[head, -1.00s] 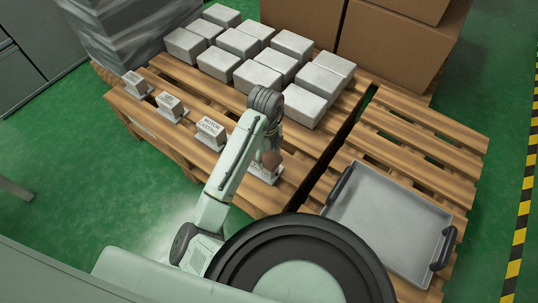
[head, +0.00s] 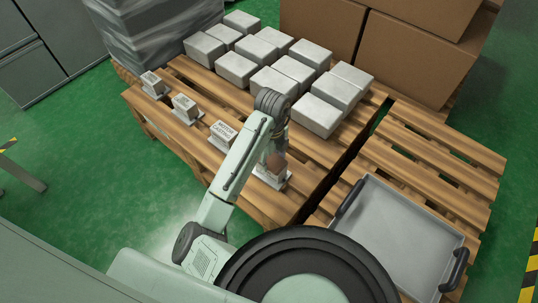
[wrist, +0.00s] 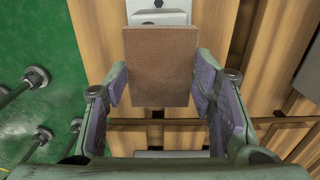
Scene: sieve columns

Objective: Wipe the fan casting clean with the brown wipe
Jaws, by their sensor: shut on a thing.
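My gripper (head: 276,154) is shut on the brown wipe (wrist: 160,66), a flat rectangular block shape between its two fingers in the wrist view. In the head view the brown wipe (head: 277,163) is just over a grey-white casting (head: 272,179) at the pallet's front edge. The wipe hides part of this casting in both views, and its label cannot be read, so I cannot tell whether it is the fan casting. In the wrist view the casting (wrist: 158,16) shows beyond the wipe. I cannot tell whether the wipe touches it.
A casting marked "MOTOR CASTING" (head: 223,134) and two smaller-looking labelled castings (head: 185,107) (head: 153,83) stand left along the edge. Several grey blocks (head: 297,73) fill the pallet's back. A grey tray (head: 395,235) lies on the right pallet. Cardboard boxes (head: 410,60) stand behind.

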